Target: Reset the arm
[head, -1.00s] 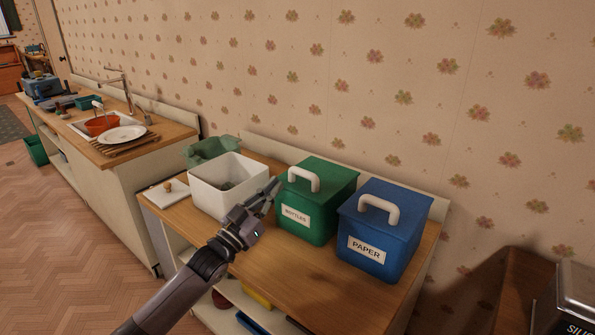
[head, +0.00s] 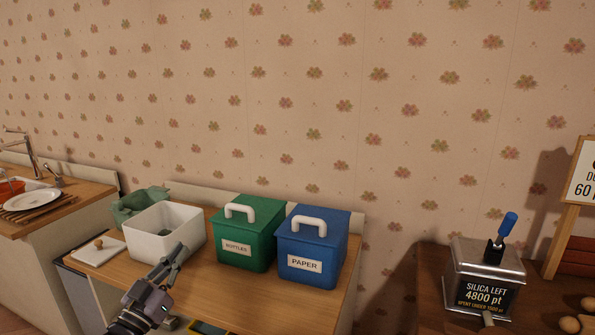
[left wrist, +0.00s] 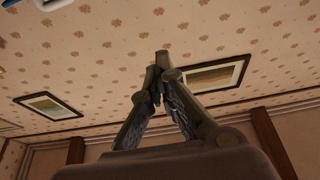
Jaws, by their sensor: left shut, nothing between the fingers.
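My left gripper (head: 173,257) is at the lower left of the head view, in front of the white open bin on the wooden counter. Its fingers are together and hold nothing. The left wrist view shows the closed fingers (left wrist: 160,65) pointing up against patterned wallpaper and picture frames. My right gripper does not show in either view.
On the counter (head: 220,300) stand a white bin (head: 150,240), a green BOTTLES box (head: 245,245) and a blue PAPER box (head: 310,262). A grey-green container (head: 135,205) is behind the white bin. A metal silica box (head: 487,268) stands on a darker table at right.

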